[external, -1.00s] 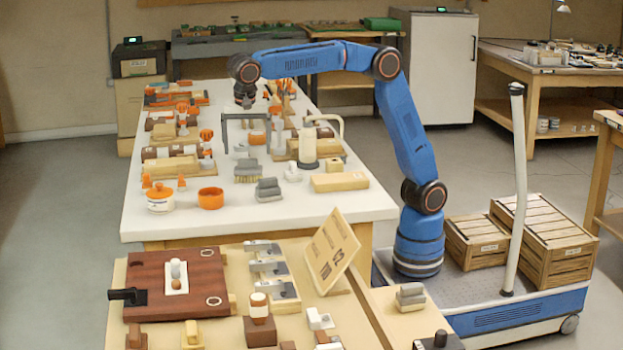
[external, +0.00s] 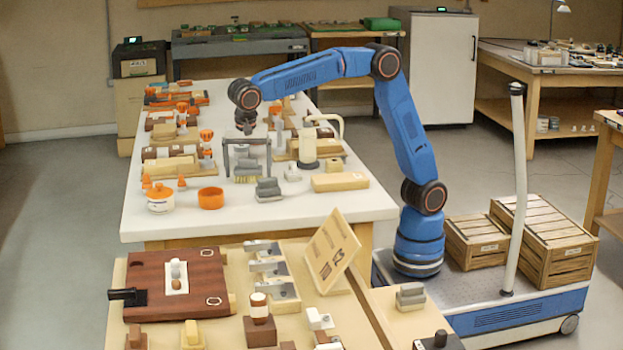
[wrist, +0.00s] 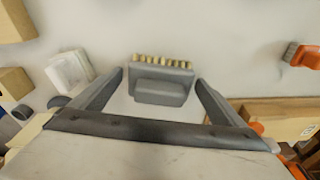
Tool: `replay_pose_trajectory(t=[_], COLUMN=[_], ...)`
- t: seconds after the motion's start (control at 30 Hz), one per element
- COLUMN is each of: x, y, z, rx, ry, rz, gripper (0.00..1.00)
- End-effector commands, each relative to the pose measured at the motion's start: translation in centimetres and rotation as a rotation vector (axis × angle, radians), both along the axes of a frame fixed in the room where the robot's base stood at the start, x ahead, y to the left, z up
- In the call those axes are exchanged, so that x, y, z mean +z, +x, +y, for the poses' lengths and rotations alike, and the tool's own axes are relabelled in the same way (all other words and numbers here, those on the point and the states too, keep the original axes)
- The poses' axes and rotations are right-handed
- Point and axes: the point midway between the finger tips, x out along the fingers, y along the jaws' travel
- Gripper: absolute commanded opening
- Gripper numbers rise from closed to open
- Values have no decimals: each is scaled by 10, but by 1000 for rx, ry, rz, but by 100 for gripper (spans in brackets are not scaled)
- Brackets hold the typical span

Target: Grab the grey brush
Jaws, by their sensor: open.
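The grey brush (external: 246,166) lies on the white bench, a grey block with a row of pale bristles along one side. In the wrist view the brush (wrist: 160,88) is centred between my fingers, bristles toward the top of the picture. My gripper (external: 247,174) is open and empty, pointing down over the brush. In the wrist view, the two dark fingers of my gripper (wrist: 159,77) stand left and right of it, with a gap on each side. I cannot tell how far the fingertips are above the bench.
Grey stacked blocks (external: 268,189) stand close in front of the brush. A white bottle (external: 308,148) and a pale wooden block (external: 340,181) are to the right. Wooden trays with parts lie behind.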

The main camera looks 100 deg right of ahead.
Motion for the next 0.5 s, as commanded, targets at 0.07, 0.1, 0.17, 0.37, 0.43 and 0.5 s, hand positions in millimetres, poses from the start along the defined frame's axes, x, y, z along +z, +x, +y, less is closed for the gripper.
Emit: replay_pose_trajectory(t=[0.07, 0.1, 0.17, 0.37, 0.43, 0.5], x=[0, 0, 0, 1, 1, 1], y=[0, 0, 0, 0, 0, 0], z=[0, 0, 0, 0, 0, 0], rx=[0, 0, 0, 0, 0, 0], ry=[0, 0, 0, 0, 0, 0], rz=[0, 0, 0, 0, 0, 0], gripper=[89, 79, 65, 46, 46, 46])
